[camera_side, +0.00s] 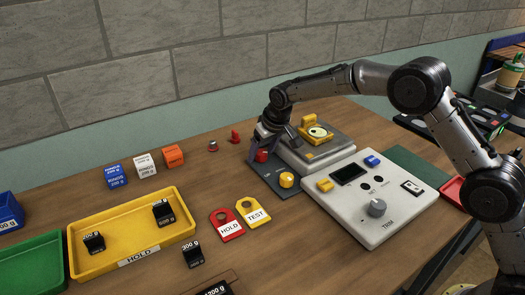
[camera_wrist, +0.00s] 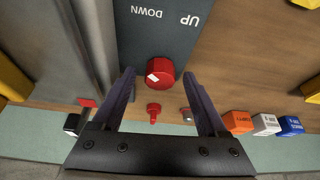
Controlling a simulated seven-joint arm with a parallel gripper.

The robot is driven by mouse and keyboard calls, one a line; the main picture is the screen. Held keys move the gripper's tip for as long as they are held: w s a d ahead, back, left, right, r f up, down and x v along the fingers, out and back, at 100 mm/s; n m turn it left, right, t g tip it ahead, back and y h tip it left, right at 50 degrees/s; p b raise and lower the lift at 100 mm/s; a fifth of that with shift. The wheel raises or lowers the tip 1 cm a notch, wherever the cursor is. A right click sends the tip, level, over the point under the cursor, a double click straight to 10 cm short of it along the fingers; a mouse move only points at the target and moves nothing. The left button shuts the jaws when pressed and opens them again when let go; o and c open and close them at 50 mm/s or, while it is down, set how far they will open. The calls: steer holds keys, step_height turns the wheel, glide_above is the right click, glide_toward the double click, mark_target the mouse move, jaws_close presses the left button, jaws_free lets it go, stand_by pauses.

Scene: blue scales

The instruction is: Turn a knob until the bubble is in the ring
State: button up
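The red knob (camera_side: 261,156) stands on a dark slate panel (camera_side: 268,178) beside the scale, with a yellow knob (camera_side: 287,180) at the panel's near end. In the wrist view the red knob (camera_wrist: 160,72) has a white mark and lies between the fingertips, with a small gap visible on each side. My gripper (camera_wrist: 159,73) is open around or just above it; I cannot tell its exact height. The round bubble level (camera_side: 317,133) sits on the grey scale (camera_side: 316,152). Its bubble and ring are too small to read.
A white control box (camera_side: 372,222) with a grey dial stands right of the panel. Small red pieces (camera_side: 235,137) stand behind the panel.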

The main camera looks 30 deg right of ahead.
steer(key=v, duration=1.3)
steer(key=shift+s+r, duration=0.15)
steer(key=shift+r, duration=0.2)
